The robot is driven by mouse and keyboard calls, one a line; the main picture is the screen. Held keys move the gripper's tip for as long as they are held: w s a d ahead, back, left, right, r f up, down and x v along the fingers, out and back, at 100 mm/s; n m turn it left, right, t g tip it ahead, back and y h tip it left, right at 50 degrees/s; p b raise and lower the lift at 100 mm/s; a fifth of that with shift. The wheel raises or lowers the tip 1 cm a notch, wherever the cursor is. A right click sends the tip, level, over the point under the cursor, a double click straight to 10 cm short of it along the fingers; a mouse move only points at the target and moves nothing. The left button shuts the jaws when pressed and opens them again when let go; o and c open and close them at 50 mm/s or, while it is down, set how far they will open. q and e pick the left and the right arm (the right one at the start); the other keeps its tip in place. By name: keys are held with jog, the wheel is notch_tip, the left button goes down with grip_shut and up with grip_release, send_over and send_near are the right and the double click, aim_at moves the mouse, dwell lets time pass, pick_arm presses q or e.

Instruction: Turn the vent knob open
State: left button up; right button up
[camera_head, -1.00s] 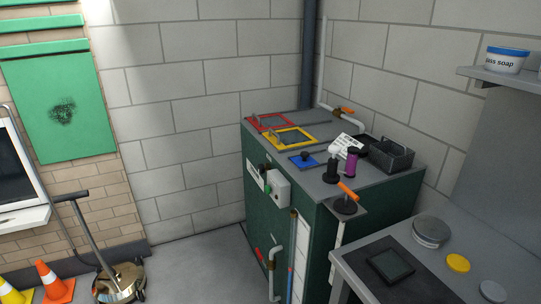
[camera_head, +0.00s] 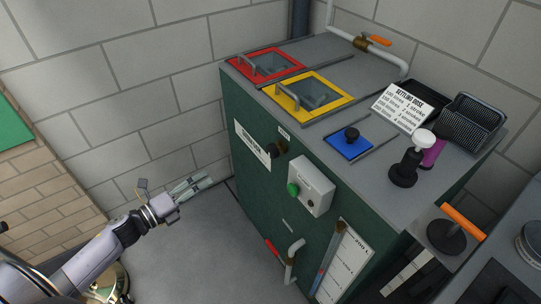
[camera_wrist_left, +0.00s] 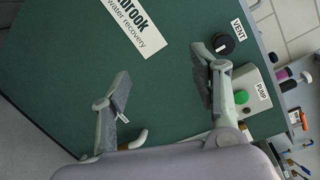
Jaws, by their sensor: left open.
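The vent knob (camera_head: 273,150) is a dark round knob on the upper front of the green cabinet, just below a small VENT label (camera_head: 284,134). In the left wrist view the knob (camera_wrist_left: 223,43) is black with a white mark, beside the VENT label (camera_wrist_left: 239,30). My left gripper (camera_head: 200,183) is open and empty, to the left of the cabinet front and apart from the knob. In the left wrist view its fingers (camera_wrist_left: 160,85) are spread, with the knob just beyond the tip of the right-hand finger. My right gripper is not in view.
A pump box (camera_head: 311,187) with a green button sits right of the knob. Red (camera_head: 268,66) and yellow (camera_head: 308,92) framed hatches are on top. A pipe with a red handle (camera_head: 287,256) is lower on the front. The floor left of the cabinet is clear.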

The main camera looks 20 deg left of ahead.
aim_at(269, 153)
pick_arm(q)
jog(key=d+r+m+g+h, duration=0.2)
jog(key=d+r+m+h, duration=0.2)
jog(key=d+r+m, duration=0.3)
jog(key=x, duration=0.4)
jog(key=r+p+x, duration=0.1)
jog(key=x, duration=0.4)
jog(key=p+x, duration=0.1)
jog(key=x, duration=0.4)
jog(key=shift+w+a+r, duration=0.2)
jog(key=shift+w+a, duration=0.1)
jog(key=shift+w+d+f, duration=0.1)
jog(key=shift+w+d, duration=0.3)
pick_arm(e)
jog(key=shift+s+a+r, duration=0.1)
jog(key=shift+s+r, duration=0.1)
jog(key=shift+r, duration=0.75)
pick_arm(q)
jog(key=shift+c, duration=0.3)
jog(key=c, duration=1.1)
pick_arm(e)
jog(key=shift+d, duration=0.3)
